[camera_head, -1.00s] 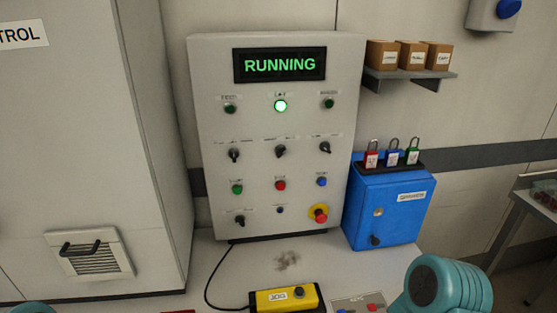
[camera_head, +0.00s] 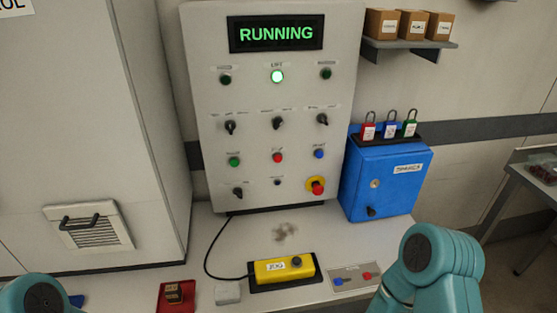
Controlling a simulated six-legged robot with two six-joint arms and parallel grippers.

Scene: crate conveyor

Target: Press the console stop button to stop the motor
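The grey console (camera_head: 210,130) stands upright at the back of the bench. Its display (camera_head: 276,33) reads RUNNING in green letters. In the lower button row, a red button (camera_head: 277,157) sits between a green button (camera_head: 234,161) and a blue button (camera_head: 319,153); their labels are too small to read surely. A red mushroom button (camera_head: 317,186) on a yellow ring is at the console's lower right. Teal links of my arms show at the lower left and lower right corners. Neither gripper is in view, and nothing of mine touches the console.
A yellow JOG pendant (camera_head: 284,268) with a black cable lies on the bench (camera_head: 225,262). A blue lockbox (camera_head: 390,185) with padlocks stands right of the console. A red tray (camera_head: 163,300), a small grey block (camera_head: 228,294) and a plate with knobs (camera_head: 354,277) lie near the front.

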